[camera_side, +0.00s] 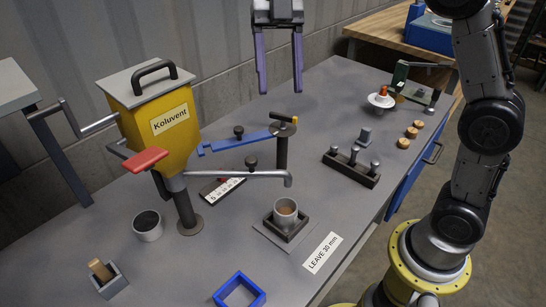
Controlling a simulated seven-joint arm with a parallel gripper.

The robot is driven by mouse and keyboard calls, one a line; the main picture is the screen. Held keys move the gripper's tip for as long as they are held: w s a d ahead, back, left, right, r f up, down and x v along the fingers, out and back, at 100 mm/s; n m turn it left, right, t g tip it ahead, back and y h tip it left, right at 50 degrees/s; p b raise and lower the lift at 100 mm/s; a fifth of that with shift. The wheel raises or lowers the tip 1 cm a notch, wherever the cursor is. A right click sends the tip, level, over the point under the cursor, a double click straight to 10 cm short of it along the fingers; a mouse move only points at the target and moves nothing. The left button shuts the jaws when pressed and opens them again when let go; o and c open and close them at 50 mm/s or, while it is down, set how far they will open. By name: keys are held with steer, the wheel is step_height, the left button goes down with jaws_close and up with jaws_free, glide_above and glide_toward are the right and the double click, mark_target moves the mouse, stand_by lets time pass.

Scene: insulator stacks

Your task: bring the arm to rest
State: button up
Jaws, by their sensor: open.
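My gripper (279,75) hangs at the top centre of the side view, its two purple fingers apart and pointing down. Nothing shows between the fingers. It is in front of the grey wall and above the bench, touching nothing that I can see. My dark jointed arm (490,125) stands on a yellow ring base at the right. The link joining it to the gripper is out of the picture.
A yellow "Koluvent" hopper (165,115) stands left on the grey bench (345,115). A cup (286,211) sits in a dark square holder. A blue frame (238,290) lies in front. A pegged block (351,167) and white insulator (381,99) stand right.

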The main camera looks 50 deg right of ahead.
steer(key=s+d+m+t+h, duration=0.1)
steer(key=s+d+m+t, duration=0.15)
steer(key=s+m, duration=0.35)
steer(key=s+d+m+t+h, duration=0.1)
steer(key=s+d+m+t, duration=0.2)
steer(key=s, duration=0.4)
steer(key=s+d+f+m+t+h, duration=0.1)
steer(key=f+m, duration=0.4)
steer(key=m, duration=0.5)
steer(key=s+d+f+m+t+h, duration=0.1)
steer(key=s+d+f+m+t, duration=0.2)
steer(key=m, duration=0.7)
step_height(320, 180, down, 2)
steer(key=shift+s+f+t, duration=0.1)
steer(key=shift+s+t, duration=0.15)
steer(key=shift+t, duration=0.1)
